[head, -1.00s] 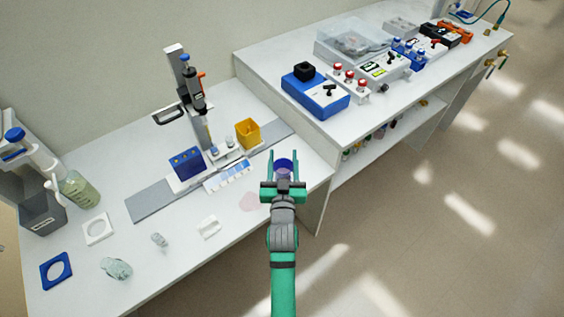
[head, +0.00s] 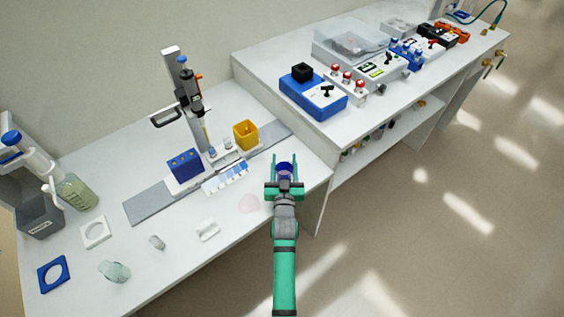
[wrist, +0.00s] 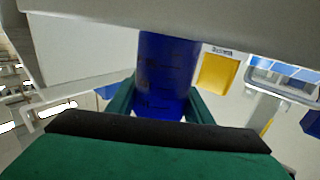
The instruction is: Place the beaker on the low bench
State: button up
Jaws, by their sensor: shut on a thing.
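A blue beaker (head: 285,170) is between the fingers of my gripper (head: 287,163), which is shut on it. It hangs over the right end of the low bench (head: 175,255), near the front edge and beside the taller bench. I cannot tell whether its base touches the surface. In the wrist view the blue see-through beaker (wrist: 167,75) stands between the two green fingers of my gripper (wrist: 160,105). Its upper and lower ends are partly hidden there.
The taller bench (head: 262,70) rises close on the right, with a blue device (head: 313,93) near its corner. A yellow box (head: 246,134), blue rack (head: 185,166) and pipette stand (head: 178,80) are behind left.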

jog(key=shift+s+d, duration=0.1)
jog(key=shift+d, duration=0.1)
jog(key=o, duration=1.1)
jog(key=shift+a, duration=0.2)
